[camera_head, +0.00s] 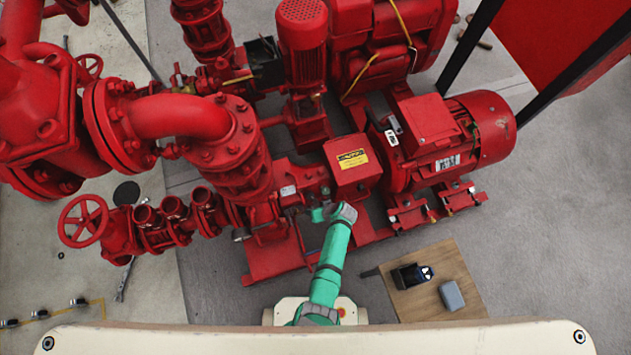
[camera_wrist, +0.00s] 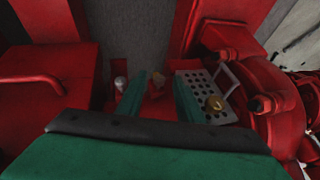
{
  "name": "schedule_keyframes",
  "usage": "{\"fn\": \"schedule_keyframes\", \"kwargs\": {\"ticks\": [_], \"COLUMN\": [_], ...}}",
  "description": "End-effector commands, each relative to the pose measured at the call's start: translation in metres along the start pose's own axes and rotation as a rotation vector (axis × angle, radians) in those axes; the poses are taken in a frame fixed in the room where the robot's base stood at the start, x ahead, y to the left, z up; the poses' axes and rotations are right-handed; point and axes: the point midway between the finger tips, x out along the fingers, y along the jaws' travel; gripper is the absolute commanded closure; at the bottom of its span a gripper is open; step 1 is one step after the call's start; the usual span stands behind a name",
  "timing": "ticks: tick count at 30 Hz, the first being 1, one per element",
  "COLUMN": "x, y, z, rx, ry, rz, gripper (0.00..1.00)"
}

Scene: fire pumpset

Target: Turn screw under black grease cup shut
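My gripper (camera_head: 322,212) is at the end of my green arm, beside the red pump body (camera_head: 290,180), just below the box with the yellow label. In the wrist view, its two green fingers (camera_wrist: 158,98) stand apart with a gap between them. A small brownish fitting (camera_wrist: 157,80) shows in or beyond that gap; I cannot tell whether it is the screw. A small silver cylinder (camera_wrist: 120,85) stands just left of the left finger. I cannot make out a black grease cup for certain in either view.
Red housings flank the gripper. A red motor (camera_head: 480,130) stands to the right. A wooden table (camera_head: 455,270) with two small devices is at the lower right.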

Motion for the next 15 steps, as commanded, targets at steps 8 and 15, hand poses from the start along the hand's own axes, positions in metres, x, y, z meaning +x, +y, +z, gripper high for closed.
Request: {"fn": "schedule_keyframes", "kwargs": {"ticks": [8, 15], "x": [-0.0004, -0.0006], "y": [0.0007, 0.001], "z": [0.0003, 0.0001], "rx": [0.001, 0.003], "ry": [0.0, 0.001], "rz": [0.001, -0.002], "gripper": [0.93, 1.0]}}
